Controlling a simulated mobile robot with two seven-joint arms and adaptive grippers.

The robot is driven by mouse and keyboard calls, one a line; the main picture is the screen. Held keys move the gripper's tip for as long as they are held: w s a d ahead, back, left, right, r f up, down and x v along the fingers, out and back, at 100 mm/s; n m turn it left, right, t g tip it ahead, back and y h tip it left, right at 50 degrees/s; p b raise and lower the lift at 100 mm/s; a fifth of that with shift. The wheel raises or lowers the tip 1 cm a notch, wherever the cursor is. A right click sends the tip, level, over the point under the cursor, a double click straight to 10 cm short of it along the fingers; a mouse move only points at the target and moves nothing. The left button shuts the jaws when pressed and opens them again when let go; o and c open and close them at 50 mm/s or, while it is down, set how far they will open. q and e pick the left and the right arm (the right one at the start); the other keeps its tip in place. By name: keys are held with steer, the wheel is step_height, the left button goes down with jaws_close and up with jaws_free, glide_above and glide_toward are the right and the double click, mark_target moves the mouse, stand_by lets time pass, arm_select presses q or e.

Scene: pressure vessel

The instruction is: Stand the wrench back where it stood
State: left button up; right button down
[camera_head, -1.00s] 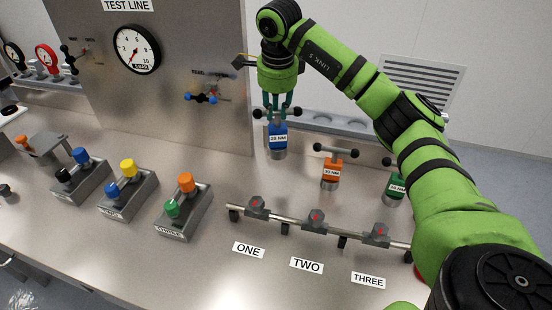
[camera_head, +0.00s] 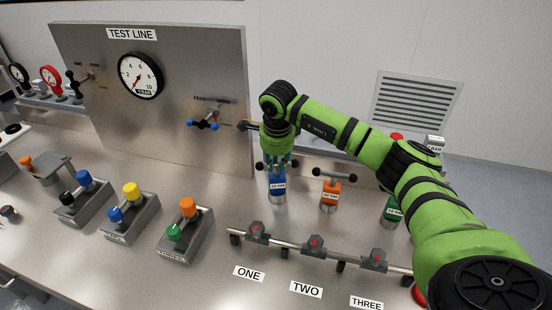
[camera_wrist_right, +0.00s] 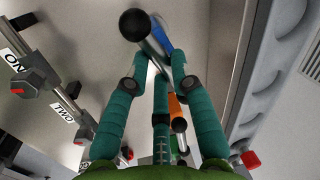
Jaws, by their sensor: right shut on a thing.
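The blue wrench (camera_head: 278,187), labelled 20 NM, has a dark T-bar with ball ends and a silver foot. It is upright in line with the orange wrench (camera_head: 330,195) and the green wrench (camera_head: 392,209). My right gripper (camera_head: 278,165) comes from above and is shut on the blue wrench near its T-bar. Its foot is at or just above the bench; I cannot tell if it touches. In the right wrist view the teal fingers (camera_wrist_right: 153,72) close around the bar, with the blue body (camera_wrist_right: 159,38) beyond. My left gripper is not in view.
A rail with several dark clamps (camera_head: 315,243) runs in front of the wrenches, above labels ONE, TWO and THREE. Switch boxes (camera_head: 187,236) stand to the left. The steel gauge panel (camera_head: 195,75) rises behind, left of my right arm.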

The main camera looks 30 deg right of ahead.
steer(key=shift+r, duration=0.1)
steer(key=shift+f, duration=0.2)
steer(key=c, duration=1.1)
jaws_free()
steer(key=shift+o, duration=0.2)
steer(key=shift+r, duration=0.15)
steer(key=b+v, duration=0.3)
steer(key=v, duration=0.9)
